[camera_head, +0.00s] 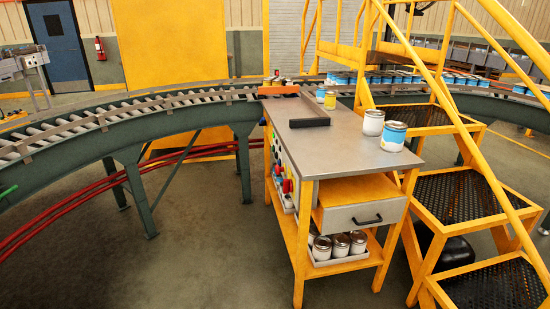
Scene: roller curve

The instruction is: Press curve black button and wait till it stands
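The roller curve (152,124) is a green-framed conveyor with metal rollers, bending from the left edge toward the back centre. Its rollers are bare on the left stretch. A control panel (279,160) with small coloured controls is on the left side of a yellow-framed workbench (346,143). It is seen at a steep angle. Red and blue controls show there, but I cannot single out the black button. Neither of my grippers is in view. From this one picture I cannot tell whether the rollers are turning.
Cans stand on the bench top, including a blue-and-white can (393,136) and a white can (373,122). A drawer (362,202) is below. Yellow stairs (462,195) block the right. Blue-white cans (388,78) sit on the far conveyor. Floor (205,250) left of the bench is clear.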

